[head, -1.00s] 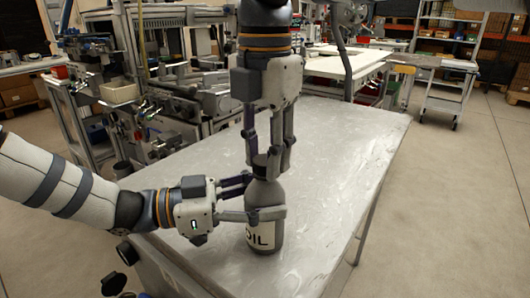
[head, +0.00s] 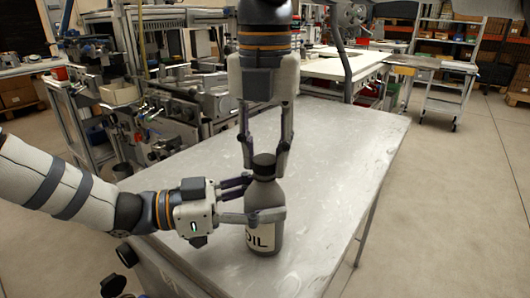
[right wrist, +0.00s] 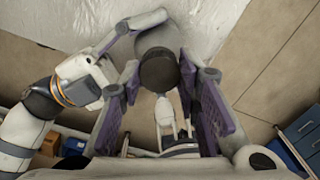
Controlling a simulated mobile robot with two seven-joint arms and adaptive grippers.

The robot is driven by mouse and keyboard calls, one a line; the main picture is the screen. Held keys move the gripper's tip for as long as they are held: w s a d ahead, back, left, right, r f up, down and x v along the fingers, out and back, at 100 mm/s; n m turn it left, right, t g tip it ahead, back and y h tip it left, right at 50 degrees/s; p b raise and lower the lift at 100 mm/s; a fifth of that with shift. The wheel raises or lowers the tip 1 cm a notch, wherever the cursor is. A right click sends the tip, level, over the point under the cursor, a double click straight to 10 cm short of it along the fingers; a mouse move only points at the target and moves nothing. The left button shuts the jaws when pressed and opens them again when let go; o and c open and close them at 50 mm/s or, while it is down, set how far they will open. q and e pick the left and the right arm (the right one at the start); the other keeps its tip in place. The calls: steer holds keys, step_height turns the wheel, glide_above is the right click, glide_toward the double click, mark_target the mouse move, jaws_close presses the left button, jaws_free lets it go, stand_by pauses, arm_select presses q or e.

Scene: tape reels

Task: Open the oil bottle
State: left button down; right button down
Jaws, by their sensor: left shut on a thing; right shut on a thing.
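A dark grey oil bottle (head: 266,195) with a white label reading "OIL" stands upright on the metal table. My left gripper (head: 262,198) comes in from the left and is shut around the bottle's upper body. My right gripper (head: 264,165) points straight down from above, with its fingers on either side of the black cap (head: 264,160) and shut on it. In the right wrist view, the round cap (right wrist: 160,69) lies between the purple finger pads, over the bottle. The cap still sits at the bottle's neck; I cannot tell whether it is loose.
The metal table (head: 345,150) is otherwise clear around the bottle, mostly to the right and behind. Machinery (head: 190,105) stands behind it at the left. A white workbench (head: 345,64) and a trolley (head: 445,95) stand farther back. Bare floor lies to the right.

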mark_target(265, 159)
steer(key=shift+r, duration=0.9)
step_height(265, 159, up, 4)
steer(key=shift+r, duration=0.1)
arm_select(q)
steer(key=c, duration=0.6)
jaws_free()
steer(key=shift+o, duration=0.2)
